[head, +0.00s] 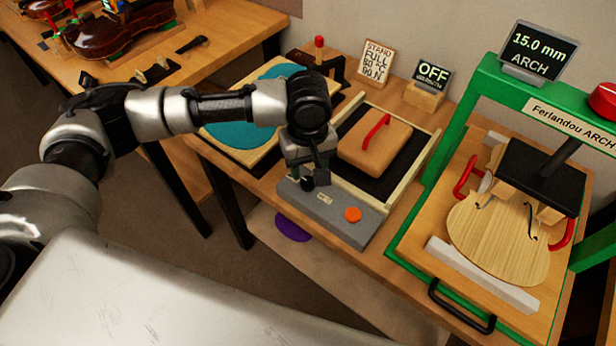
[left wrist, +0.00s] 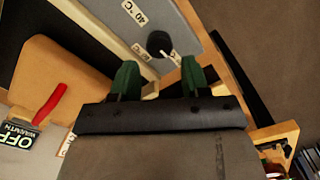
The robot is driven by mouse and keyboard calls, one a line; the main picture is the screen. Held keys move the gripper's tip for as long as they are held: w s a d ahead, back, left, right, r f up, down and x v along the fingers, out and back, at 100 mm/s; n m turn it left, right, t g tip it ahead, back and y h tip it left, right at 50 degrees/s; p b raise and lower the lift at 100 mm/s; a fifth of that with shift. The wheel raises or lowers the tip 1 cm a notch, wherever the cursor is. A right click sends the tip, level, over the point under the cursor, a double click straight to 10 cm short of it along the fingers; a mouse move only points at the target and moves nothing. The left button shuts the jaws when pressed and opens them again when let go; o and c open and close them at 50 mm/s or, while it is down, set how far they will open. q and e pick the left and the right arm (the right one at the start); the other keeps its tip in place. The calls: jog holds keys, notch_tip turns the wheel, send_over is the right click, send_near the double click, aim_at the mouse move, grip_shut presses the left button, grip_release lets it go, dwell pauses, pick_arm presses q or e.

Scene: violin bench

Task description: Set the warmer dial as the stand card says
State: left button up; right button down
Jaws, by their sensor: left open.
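The warmer has a grey front panel (head: 343,219) with an orange button (head: 353,214). Its black dial (left wrist: 160,42) shows in the left wrist view, with a "40 °C" label (left wrist: 133,12) to one side and other labels partly hidden. My left gripper (left wrist: 158,70) is open, its green-tipped fingers on either side of the dial's line, with the dial just beyond the tips; I cannot tell whether they touch. The stand card (head: 377,62) reads "STAND, FULL", then small lines that look like 60 °C and 90 N. The warmth display (head: 433,73) reads OFF. My right gripper is out of view.
A tan block with a red handle (head: 375,147) lies on the warmer. To the right stands a green press frame (head: 437,130) holding a violin plate (head: 500,240), with a "15.0 mm ARCH" display (head: 540,50). A round teal pad (head: 245,125) lies behind my left arm.

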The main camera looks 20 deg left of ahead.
aim_at(308, 182)
pick_arm(q)
notch_tip(308, 182, down, 5)
dwell(0.3)
